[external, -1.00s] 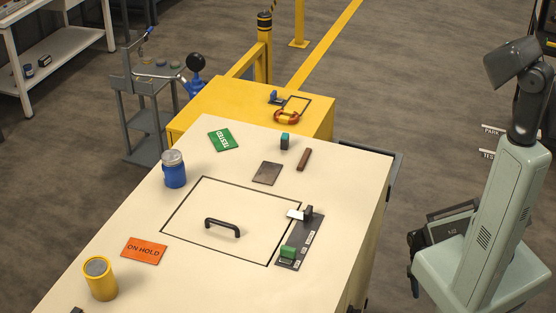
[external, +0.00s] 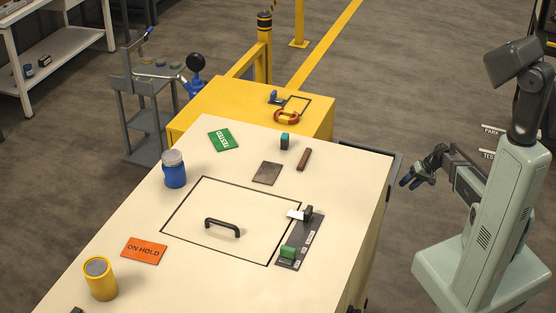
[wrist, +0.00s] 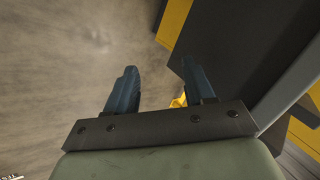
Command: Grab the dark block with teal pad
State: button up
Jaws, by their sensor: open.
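A small dark block with a teal pad (external: 285,141) stands upright on the cream tabletop, near its far edge, in the external view. It is left of a brown bar and right of the green TESTED card. My gripper (external: 411,181) is off the right side of the table, apart from the block. In the wrist view my gripper (wrist: 160,92) shows two spread dark blue fingers with nothing between them. The block does not show in the wrist view.
The cream table (external: 135,213) carries a brown bar (external: 304,159), a dark plate (external: 267,173), a blue jar (external: 174,172), a black handle (external: 222,225) and a switch panel (external: 292,256). A yellow cabinet (external: 215,105) adjoins the far end. Open floor lies right of the table.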

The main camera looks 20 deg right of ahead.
jog(key=w+d+r+t, duration=0.3)
jog(key=w+d+r, duration=0.5)
jog(key=d+r, duration=0.2)
jog(key=w+a+r+n, duration=0.2)
jog(key=w+r+n, duration=0.35)
jog(key=r, duration=0.75)
jog(key=w+a+r+n+g, duration=0.2)
jog(key=a+r+n, duration=0.2)
jog(key=a, duration=0.6)
jog(key=w+a+r+n+g, duration=0.1)
jog(key=w+a+r+n, duration=0.2)
jog(key=a, duration=0.7)
notch_tip(320, 180, up, 25)
jog(key=n+g+h, duration=0.4)
jog(key=n+h, duration=0.2)
jog(key=n, duration=1.3)
send_over(285, 135)
jog(key=shift+m, duration=0.25)
notch_tip(285, 135, down, 13)
jog(key=shift+s+f, duration=0.1)
grip_shut()
